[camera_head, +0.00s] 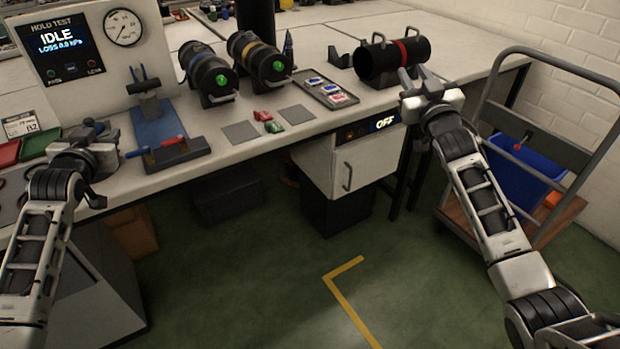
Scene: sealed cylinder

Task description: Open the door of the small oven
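The small oven (322,167) is a white box set under the front edge of the bench. Its white door (366,160) looks closed and has a dark upright handle (347,177) near its left side. A lit display above the door reads OFF (385,122). My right gripper (415,76) is above and to the right of the oven, by the bench's front edge, apart from the handle. Its fingers look spread and empty. My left gripper (94,126) is far to the left over the bench; its fingers are too small to read.
On the bench (232,158) stand a black cylinder with a red band (403,52), two cylinders with green ends (216,80), a small tray (325,92) and a test panel (85,60). A cart (545,160) stands at right. The green floor before the oven is clear.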

